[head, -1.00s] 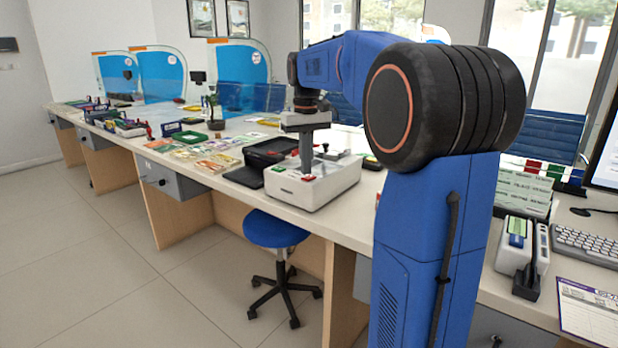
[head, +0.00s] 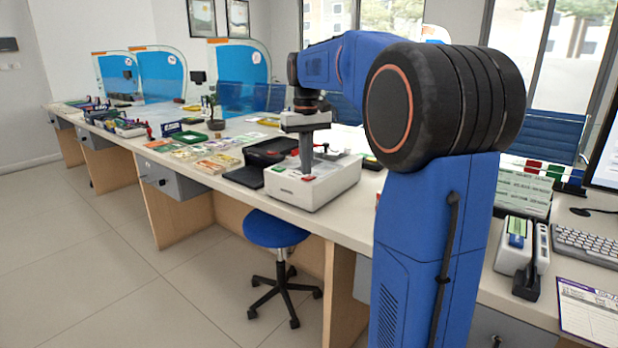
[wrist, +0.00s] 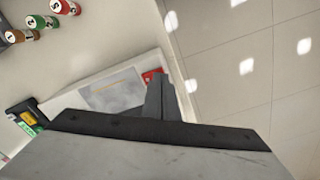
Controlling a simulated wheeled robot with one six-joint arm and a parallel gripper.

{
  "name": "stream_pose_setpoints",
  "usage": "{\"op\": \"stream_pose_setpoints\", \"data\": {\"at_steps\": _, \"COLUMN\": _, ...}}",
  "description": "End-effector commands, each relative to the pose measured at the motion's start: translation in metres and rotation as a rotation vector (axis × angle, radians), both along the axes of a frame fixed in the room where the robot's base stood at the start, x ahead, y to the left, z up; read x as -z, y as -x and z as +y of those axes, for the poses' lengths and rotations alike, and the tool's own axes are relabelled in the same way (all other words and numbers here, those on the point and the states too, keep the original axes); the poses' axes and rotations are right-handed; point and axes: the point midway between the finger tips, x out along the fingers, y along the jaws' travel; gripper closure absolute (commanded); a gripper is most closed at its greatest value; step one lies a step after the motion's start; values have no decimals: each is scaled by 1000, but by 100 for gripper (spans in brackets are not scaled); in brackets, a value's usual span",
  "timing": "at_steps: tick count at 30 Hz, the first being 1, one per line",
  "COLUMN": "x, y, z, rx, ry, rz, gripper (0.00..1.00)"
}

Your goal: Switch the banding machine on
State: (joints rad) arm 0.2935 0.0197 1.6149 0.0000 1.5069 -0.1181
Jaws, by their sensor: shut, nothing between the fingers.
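The banding machine is the white box (head: 325,188) on the counter, with a grey top panel. A red button (head: 309,178) sits on its top near the front edge, and a green one lies to its left. My gripper (head: 306,174) is shut and empty. It points straight down over the machine's top, with its tips at or just above the panel close to the red button; I cannot tell if they touch. In the wrist view the red button (wrist: 152,75) shows beside the gripper's fingers (wrist: 160,95), partly hidden by them, next to the grey panel (wrist: 113,90).
A black tray-like device (head: 268,152) stands left of the machine, with banknote bundles (head: 212,163) beyond it. A blue stool (head: 275,230) stands in front of the counter. In the wrist view several coloured rolls (wrist: 32,27) lie beside the machine.

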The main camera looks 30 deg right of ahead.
Motion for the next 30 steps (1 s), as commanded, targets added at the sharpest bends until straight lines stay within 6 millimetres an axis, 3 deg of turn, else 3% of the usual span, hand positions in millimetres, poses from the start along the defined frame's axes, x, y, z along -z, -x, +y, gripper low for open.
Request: {"op": "stream_pose_setpoints", "data": {"at_steps": 30, "x": 12, "y": 0, "z": 0, "rx": 0, "ry": 0, "rz": 0, "gripper": 100}}
